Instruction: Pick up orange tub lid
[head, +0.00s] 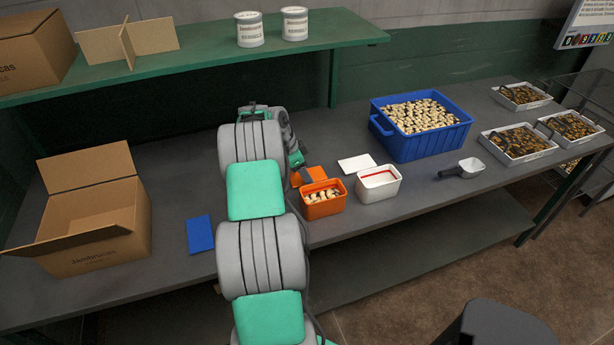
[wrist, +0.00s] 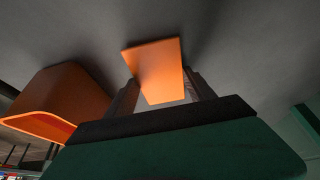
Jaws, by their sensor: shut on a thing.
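The orange tub lid (head: 314,173) is a flat orange panel just behind the orange tub (head: 323,208) in the head view. In the wrist view the lid (wrist: 156,66) stands out between the two dark fingers of my gripper (wrist: 161,82). My gripper (head: 304,176) is shut on the lid, partly hidden by my arm in the head view. The orange tub is open, holds pale and dark pieces, and also shows at the left of the wrist view (wrist: 65,100). Whether the lid touches the bench is not clear.
A white tub (head: 378,187) and white lid (head: 357,163) are right of the orange tub. A blue crate (head: 408,150) of pieces, a scoop (head: 466,168) and trays (head: 517,150) lie further right. A blue lid (head: 200,234) and open carton (head: 95,240) are left. A green shelf (head: 190,65) is above.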

